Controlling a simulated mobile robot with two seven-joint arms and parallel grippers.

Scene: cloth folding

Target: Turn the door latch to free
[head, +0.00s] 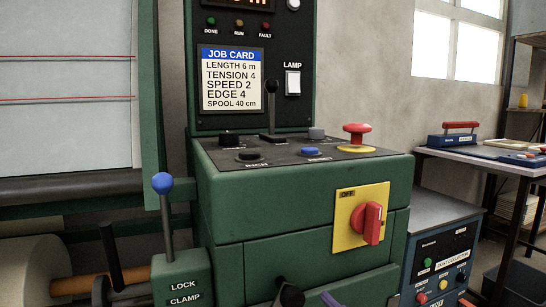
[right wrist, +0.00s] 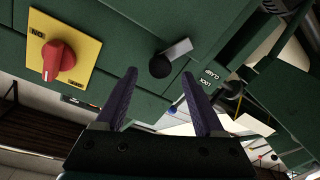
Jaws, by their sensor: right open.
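The door latch appears to be the black knob (head: 288,294) on the lower front of the green machine, at the bottom edge of the head view. In the right wrist view it shows as a round black knob (right wrist: 160,67) with a grey bar (right wrist: 178,50) beside it. I cannot read a label on it. My right gripper (right wrist: 159,73) is open, its two purple fingers apart, and the knob appears beyond and between the fingertips. I cannot tell whether they touch it. A purple fingertip shows right of the knob in the head view. My left gripper is not in view.
A red rotary switch (head: 372,223) on a yellow plate reads OFF above the latch. A blue-knobbed lever (head: 163,184) stands at left by the lock clamp box (head: 183,278). A blue-grey cabinet (head: 440,260) stands at right.

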